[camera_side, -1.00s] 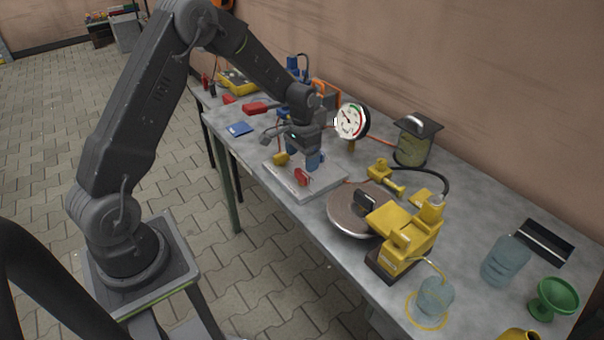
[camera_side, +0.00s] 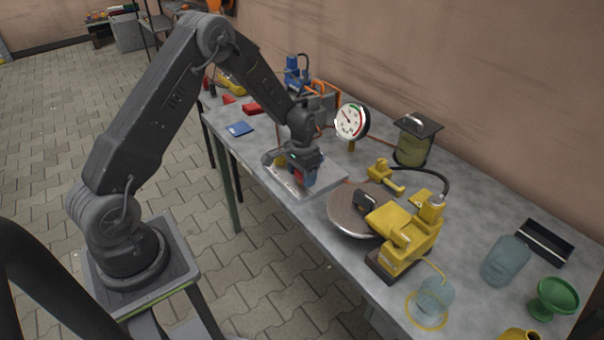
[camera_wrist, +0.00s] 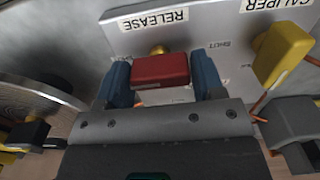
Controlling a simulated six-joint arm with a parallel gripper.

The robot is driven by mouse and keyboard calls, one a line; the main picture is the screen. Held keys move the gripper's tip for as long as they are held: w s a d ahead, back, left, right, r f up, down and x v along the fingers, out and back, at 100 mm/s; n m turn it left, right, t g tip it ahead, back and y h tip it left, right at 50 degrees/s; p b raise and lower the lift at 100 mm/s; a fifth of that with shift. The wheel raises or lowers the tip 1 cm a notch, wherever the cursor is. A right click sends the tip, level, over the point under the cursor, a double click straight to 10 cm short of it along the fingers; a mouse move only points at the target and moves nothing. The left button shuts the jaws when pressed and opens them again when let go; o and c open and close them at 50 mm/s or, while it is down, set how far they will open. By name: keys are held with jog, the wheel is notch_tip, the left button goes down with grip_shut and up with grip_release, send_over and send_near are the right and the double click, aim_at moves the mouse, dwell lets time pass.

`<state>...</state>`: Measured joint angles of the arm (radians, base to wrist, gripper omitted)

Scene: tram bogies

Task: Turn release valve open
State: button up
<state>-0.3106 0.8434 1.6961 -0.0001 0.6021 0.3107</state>
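The release valve has a red handle (camera_wrist: 160,70) on a brass stem, set on a pale panel (camera_wrist: 120,22) marked RELEASE. In the wrist view my gripper (camera_wrist: 162,78) has one blue finger on each side of the red handle. The fingers are spread to about the handle's length, and I see no clear squeeze on it. In the side view my gripper (camera_side: 304,178) is low over the grey plate (camera_side: 329,182), and the red handle shows only partly between the fingers. A yellow handle (camera_wrist: 283,52) marked CALIPER stands beside the valve.
A round pressure gauge (camera_side: 350,121) stands behind the plate. A metal disc (camera_side: 350,212) with a yellow caliper (camera_side: 409,232) is to the right. A lidded reservoir (camera_side: 413,148) stands near the wall. A blue item (camera_side: 239,129) lies at the bench's left.

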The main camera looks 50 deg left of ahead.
jog(key=c, duration=0.5)
jog(key=shift+n, duration=0.4)
jog(key=n, duration=0.6)
jog(key=shift+n, duration=0.3)
jog(key=n, duration=1)
jog(key=shift+n, duration=0.4)
jog(key=o, duration=0.9)
